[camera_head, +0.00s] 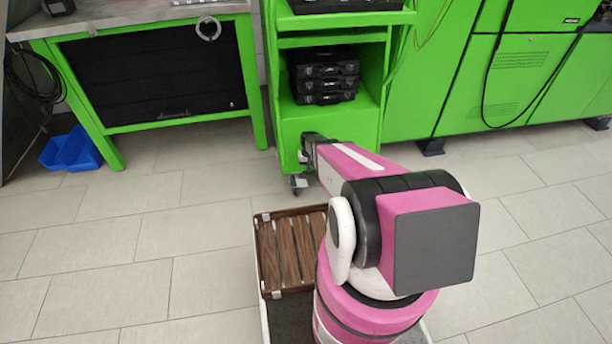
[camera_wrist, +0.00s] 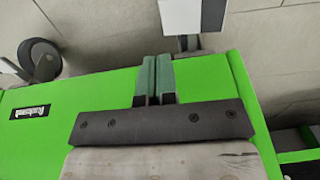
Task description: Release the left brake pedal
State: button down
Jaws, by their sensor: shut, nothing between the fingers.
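The green cart (camera_head: 325,122) stands behind my arm in the head view, with a caster (camera_head: 297,185) at its lower left corner. My gripper (camera_head: 308,147) is low in front of the cart, just above and right of that caster. In the wrist view a dark wheel (camera_wrist: 40,60) shows at upper left, with a pale flat piece (camera_wrist: 10,66) beside it. I cannot tell for sure whether that piece is the left brake pedal, or its position. My gripper's fingers (camera_wrist: 155,78) are together and empty over the green body (camera_wrist: 50,95), right of the wheel. Contact cannot be told.
A brown wooden crate (camera_head: 262,250) sits at my base. A green workbench (camera_head: 256,85) stands left, with a blue bin (camera_head: 72,150) beside it. Green cabinets (camera_head: 470,85) line the right. Tiled floor (camera_head: 130,230) is free at left. A white-and-dark block (camera_wrist: 185,15) tops the wrist view.

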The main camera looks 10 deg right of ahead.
jog(key=shift+s+d+r, duration=0.1)
jog(key=shift+d+r, duration=0.1)
jog(key=shift+r, duration=0.85)
jog(key=shift+d+r, duration=0.2)
jog(key=shift+r, duration=0.8)
